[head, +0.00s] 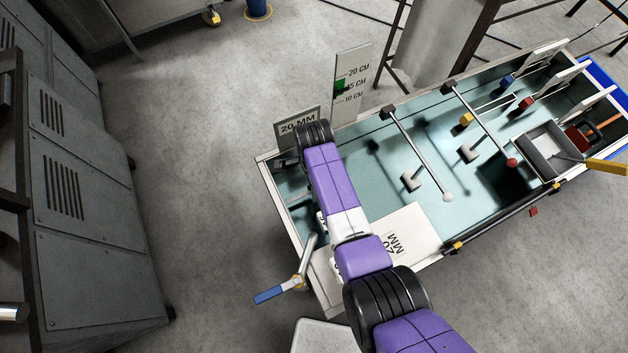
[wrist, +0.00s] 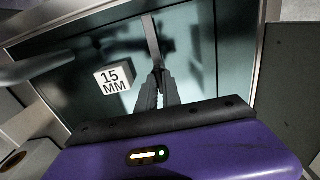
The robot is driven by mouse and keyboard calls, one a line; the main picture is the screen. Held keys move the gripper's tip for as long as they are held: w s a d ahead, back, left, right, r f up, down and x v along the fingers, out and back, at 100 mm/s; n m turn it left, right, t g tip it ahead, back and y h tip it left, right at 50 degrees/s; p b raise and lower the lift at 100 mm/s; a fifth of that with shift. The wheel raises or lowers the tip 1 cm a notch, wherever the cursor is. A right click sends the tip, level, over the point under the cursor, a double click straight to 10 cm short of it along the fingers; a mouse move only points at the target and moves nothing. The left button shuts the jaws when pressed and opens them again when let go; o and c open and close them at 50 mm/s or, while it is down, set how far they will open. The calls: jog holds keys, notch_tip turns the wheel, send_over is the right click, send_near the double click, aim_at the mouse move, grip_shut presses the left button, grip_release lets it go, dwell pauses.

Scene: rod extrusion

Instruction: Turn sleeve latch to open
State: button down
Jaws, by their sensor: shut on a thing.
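In the wrist view my gripper (wrist: 159,74) is shut on the end of a narrow grey metal bar (wrist: 152,40). The bar runs from the fingertips to the far edge of the teal-floored tray. I cannot tell for certain whether this bar is the sleeve latch. In the head view my purple arm covers the gripper and most of what it holds. A lever with a blue handle (head: 269,295) sticks out past the tray's lower left corner, apart from the gripper.
A white block marked 15 MM (wrist: 115,78) lies left of the fingers. A 20 MM sign (head: 299,124) and a height gauge (head: 350,85) stand at the tray's back edge. Rods, small blocks and a grey box (head: 548,150) fill the right side. Grey cabinets (head: 80,190) stand left.

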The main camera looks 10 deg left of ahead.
jog(key=shift+w, duration=0.1)
jog(key=c, duration=1.5)
grip_release()
jog(key=shift+r, duration=3.95)
